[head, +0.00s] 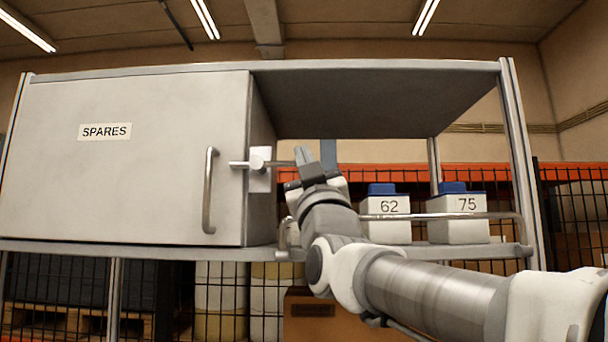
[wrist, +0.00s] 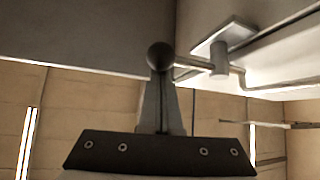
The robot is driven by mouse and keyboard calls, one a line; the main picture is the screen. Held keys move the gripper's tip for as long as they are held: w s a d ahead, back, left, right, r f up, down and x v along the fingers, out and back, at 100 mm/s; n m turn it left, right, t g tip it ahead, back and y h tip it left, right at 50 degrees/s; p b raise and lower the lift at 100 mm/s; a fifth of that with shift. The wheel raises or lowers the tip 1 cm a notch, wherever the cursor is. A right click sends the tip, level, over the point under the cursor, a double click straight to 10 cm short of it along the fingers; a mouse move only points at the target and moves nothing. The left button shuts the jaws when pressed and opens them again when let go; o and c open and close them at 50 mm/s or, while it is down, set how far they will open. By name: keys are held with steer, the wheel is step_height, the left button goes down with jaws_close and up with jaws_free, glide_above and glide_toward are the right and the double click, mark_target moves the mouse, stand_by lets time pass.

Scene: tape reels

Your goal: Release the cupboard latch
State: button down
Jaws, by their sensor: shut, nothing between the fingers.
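The grey cupboard (head: 165,185) marked SPARES has its door shut, with a vertical bar handle (head: 209,190). The latch (head: 258,160) sits on a pale plate beside the door's right edge. Its bar lies about level, and its left end (head: 237,165) overlaps the door edge. In the wrist view the latch pivot (wrist: 219,60) and a dark round knob (wrist: 160,55) on its arm show. My gripper (head: 303,156) is at the latch's right end, fingers shut and empty. In the wrist view the fingertips (wrist: 163,75) are right at the knob; I cannot tell whether they touch it.
Right of the cupboard is an open shelf bay with a metal rail (head: 440,216) along its front. Two white boxes with blue tops, marked 62 (head: 388,208) and 75 (head: 466,205), stand there. The space in front of the door is clear.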

steer(key=shift+f+m+h+b, duration=0.3)
steer(key=shift+m+h+b, duration=0.2)
steer(key=shift+m+h, duration=0.15)
steer(key=a+f+m+g+h+b, duration=0.1)
steer(key=a+f+m+g+h, duration=0.2)
steer(key=m+h, duration=0.7)
steer(key=a+f+m+g+h+b, duration=0.1)
steer(key=a+f+m+g+h, duration=0.3)
steer(key=m+h, duration=0.7)
steer(key=shift+w+f+m+g, duration=0.15)
steer(key=shift+f+m+g, duration=0.45)
steer(key=shift+m, duration=2.35)
steer(key=shift+r, duration=0.2)
